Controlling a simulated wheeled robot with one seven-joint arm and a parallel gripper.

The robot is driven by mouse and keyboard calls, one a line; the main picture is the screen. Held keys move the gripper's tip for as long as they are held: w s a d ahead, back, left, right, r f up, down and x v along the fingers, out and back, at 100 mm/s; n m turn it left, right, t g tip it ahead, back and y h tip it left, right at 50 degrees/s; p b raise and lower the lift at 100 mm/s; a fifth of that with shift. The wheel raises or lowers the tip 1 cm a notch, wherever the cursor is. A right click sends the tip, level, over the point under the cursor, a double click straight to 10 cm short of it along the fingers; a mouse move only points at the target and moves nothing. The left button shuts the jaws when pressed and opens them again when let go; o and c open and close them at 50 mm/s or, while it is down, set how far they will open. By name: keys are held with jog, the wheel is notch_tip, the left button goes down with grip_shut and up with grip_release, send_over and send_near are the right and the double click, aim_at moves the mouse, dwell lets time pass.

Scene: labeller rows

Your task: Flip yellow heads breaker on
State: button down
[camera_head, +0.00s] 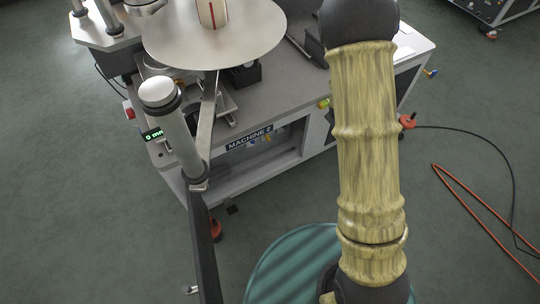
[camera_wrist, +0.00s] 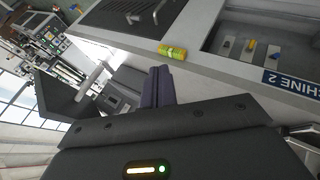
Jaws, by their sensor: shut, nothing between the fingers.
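The yellow breaker (camera_wrist: 250,45) shows in the wrist view, inside a recessed bay on the side of the machine. The head view does not show the gripper.
The MACHINE 2 label (camera_head: 249,138) is on the bench front; it also shows in the wrist view (camera_wrist: 291,84). A yellow-green level vial (camera_wrist: 172,52) is on the bench edge near my fingers. A round metal plate (camera_head: 214,42) overhangs the bench. Cables (camera_head: 470,190) lie on the right floor.

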jog(key=w+a+f+n+t+b, duration=0.2)
jog(key=w+f+n+t+b, duration=0.25)
jog(key=f, duration=0.45)
jog(key=w+a+f+n+t+y+b, duration=0.1)
jog(key=w+f+n+b, duration=0.3)
jog(key=f+b, duration=0.5)
jog(key=w+a+f+n+t+b, duration=0.25)
jog(key=f+n+b, duration=0.3)
jog(key=f, duration=0.45)
jog(key=s+a+f+n+y+b, duration=0.2)
jog(key=a+f+n+y+b, duration=0.4)
jog(key=f+n, duration=0.3)
jog(key=s+a+f+n+g+y+b, duration=0.1)
jog(key=s+a+f+n+y+b, duration=0.1)
jog(key=a+f+n+y+b, duration=0.5)
notch_tip(320, 180, down, 4)
jog(key=a+n, duration=0.1)
jog(key=n, duration=0.2)
jog(key=shift+f+b, duration=0.15)
jog(key=shift+b, duration=0.2)
